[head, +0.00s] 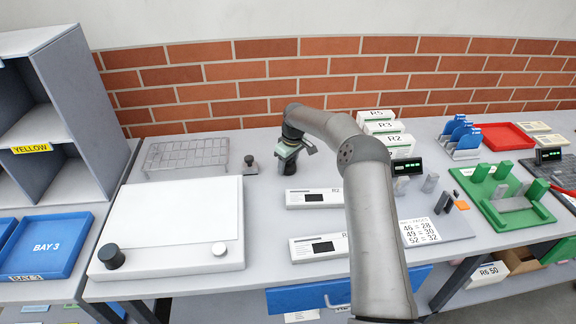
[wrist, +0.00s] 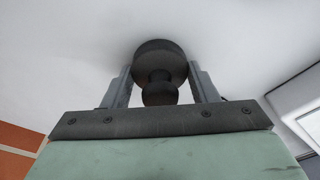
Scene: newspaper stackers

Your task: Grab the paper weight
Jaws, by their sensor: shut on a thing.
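The paper weight (wrist: 158,58) is a dark, round piece with a broad disc, a narrower neck and a ball-shaped knob. In the wrist view it sits between the two grey fingers of my gripper (wrist: 163,82), with the knob towards the palm. My gripper is shut on it. In the head view my gripper (head: 287,165) is over the back middle of the table, left of two white R-marked boxes. The held weight cannot be made out clearly there. Whether it touches the table is unclear.
A white board (head: 175,222) with a black knob (head: 111,256) lies front left. A wire rack (head: 186,155) and a small dark-knobbed piece (head: 251,165) are left of my gripper. A white box (head: 313,198) lies just in front. Stacked boxes (head: 385,128) stand to the right.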

